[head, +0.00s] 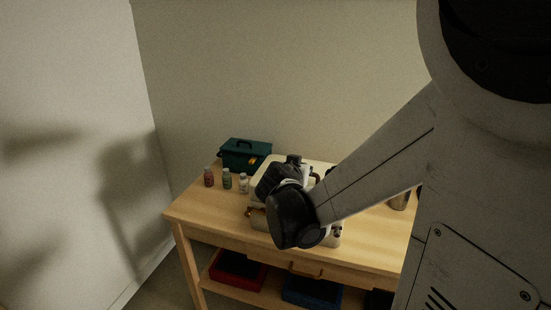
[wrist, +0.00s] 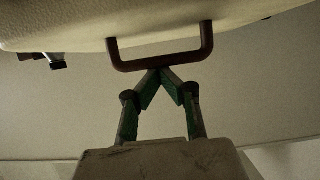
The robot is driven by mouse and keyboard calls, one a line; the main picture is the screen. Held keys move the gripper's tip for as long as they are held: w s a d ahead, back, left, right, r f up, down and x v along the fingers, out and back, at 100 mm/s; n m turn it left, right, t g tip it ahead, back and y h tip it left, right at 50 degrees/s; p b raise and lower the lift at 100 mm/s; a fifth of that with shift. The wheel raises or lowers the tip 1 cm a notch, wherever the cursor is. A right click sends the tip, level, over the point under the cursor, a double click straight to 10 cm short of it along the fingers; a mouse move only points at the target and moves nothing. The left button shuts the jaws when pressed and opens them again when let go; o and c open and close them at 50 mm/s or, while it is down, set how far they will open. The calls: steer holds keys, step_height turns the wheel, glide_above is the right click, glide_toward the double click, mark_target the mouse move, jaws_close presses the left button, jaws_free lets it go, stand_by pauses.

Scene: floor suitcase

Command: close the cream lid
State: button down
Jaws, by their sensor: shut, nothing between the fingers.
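The cream case stands on the wooden table in the head view, mostly hidden behind my wrist. Part of its cream lid (head: 262,176) shows left of my wrist, and how far it is open cannot be told there. In the wrist view the cream lid (wrist: 75,22) spans the top of the picture, with a dark brown handle (wrist: 160,61) on its lower edge. My gripper (wrist: 160,71) is shut and empty, its green-sided fingers meeting at the tips just below the handle's bar. Whether they touch the handle cannot be told.
A teal toolbox (head: 243,154) stands at the back left of the table (head: 200,213). A red bottle (head: 208,178), a green bottle (head: 227,180) and a white bottle (head: 243,185) stand left of the case. A metal container (head: 400,201) is at the right. The front left tabletop is clear.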

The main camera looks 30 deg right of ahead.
steer(key=shift+s+a+f+b, duration=0.3)
steer(key=shift+s+f, duration=0.25)
steer(key=shift+f, duration=0.05)
steer(key=r+p, duration=0.2)
steer(key=r, duration=0.1)
steer(key=w+r+p, duration=0.1)
steer(key=shift+d+r, duration=0.25)
steer(key=shift+r, duration=0.1)
steer(key=s+a+n+g+y, duration=0.1)
steer(key=s+a+n+y, duration=0.4)
steer(key=s+a, duration=0.4)
steer(key=s+a+n+y+p, duration=0.1)
steer(key=s+a+n+y, duration=0.4)
steer(key=s+a, duration=0.5)
steer(key=a, duration=0.6)
steer(key=shift+s+f+g+y, duration=0.15)
steer(key=shift+f+g+y, duration=0.15)
steer(key=shift+f+g, duration=0.1)
